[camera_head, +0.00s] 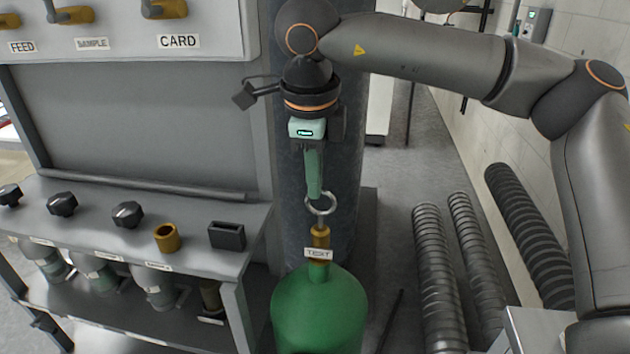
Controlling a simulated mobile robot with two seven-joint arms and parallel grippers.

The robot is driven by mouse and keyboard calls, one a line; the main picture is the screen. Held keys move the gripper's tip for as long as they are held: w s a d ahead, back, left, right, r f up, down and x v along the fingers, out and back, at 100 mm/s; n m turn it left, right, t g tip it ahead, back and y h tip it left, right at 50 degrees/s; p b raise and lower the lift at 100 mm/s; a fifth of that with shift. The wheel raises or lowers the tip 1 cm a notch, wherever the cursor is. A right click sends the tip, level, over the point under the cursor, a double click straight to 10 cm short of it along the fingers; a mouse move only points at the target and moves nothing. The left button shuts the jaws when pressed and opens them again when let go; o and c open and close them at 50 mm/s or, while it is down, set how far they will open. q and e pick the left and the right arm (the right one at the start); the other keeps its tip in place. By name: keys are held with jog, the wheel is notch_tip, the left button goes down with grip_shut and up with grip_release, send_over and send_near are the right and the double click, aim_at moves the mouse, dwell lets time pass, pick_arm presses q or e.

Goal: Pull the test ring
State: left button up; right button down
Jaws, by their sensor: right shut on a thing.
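The test ring (320,204) is a light metal ring on top of a brass valve (320,238) with a white TEST label (318,253). The valve sits on the neck of a green tank (319,312). My right gripper (315,190) comes down from above, its green fingers pointing down. It is shut on the upper part of the ring, and the fingertips cover that part. The lower part of the ring shows just above the valve. My left gripper is not in view.
A grey bench (105,228) with several dark knobs, a brass cup (167,237) and a dark slotted box (227,236) stands at left. A dark column (345,190) is behind my gripper. Ribbed hoses (437,275) lie at right.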

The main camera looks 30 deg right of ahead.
jog(key=c, duration=1)
grip_release()
jog(key=shift+o, duration=0.2)
jog(key=shift+r, duration=0.1)
notch_tip(320, 180, up, 12)
jog(key=s+a, duration=0.1)
jog(key=s, duration=0.1)
jog(key=shift+a+r+p, duration=0.15)
jog(key=shift+a+p, duration=0.1)
jog(key=shift+p, duration=0.05)
